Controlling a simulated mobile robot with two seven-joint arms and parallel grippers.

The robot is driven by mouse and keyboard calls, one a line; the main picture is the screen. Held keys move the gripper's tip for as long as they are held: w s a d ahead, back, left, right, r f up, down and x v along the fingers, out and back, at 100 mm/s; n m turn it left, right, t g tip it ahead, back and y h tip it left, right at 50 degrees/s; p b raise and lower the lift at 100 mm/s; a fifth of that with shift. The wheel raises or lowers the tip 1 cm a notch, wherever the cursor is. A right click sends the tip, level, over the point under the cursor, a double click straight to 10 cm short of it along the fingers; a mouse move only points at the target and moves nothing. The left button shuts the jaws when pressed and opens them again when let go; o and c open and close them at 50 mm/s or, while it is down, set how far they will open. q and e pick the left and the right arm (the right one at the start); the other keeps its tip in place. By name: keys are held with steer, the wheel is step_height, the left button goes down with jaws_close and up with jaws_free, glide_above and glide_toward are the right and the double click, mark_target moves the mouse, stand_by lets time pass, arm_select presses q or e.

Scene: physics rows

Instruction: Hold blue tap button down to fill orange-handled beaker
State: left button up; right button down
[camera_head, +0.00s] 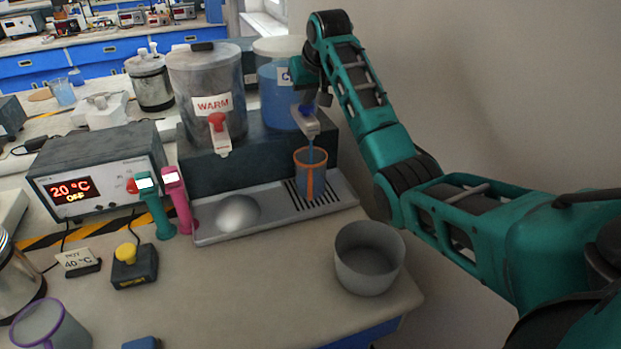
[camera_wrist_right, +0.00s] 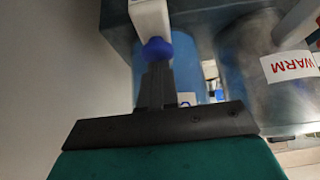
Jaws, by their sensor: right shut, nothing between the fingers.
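The blue tap button (camera_head: 306,109) is on the white tap (camera_head: 309,125) of the blue tank marked C (camera_head: 275,92). My right gripper (camera_head: 318,97) is shut with nothing in it, its tips at the button. In the right wrist view, the shut fingers (camera_wrist_right: 157,78) meet the blue button (camera_wrist_right: 157,48) and appear to touch it. The orange-handled beaker (camera_head: 311,178) stands upright on the drip grate under this tap, its handle facing the front. A thin bluish stream shows between the spout and the beaker. The beaker looks bluish inside; its exact level is unclear. My left gripper is out of view.
The WARM tank (camera_head: 208,85) with a red-button tap (camera_head: 219,135) stands to the left. The drip tray (camera_head: 270,222) holds a pale dome. A grey bowl (camera_head: 369,258) stands in front. Teal and pink handled devices (camera_head: 180,200) stand by the heater box (camera_head: 95,170).

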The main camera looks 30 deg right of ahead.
stand_by(0.4)
steer(key=shift+r, duration=2.5)
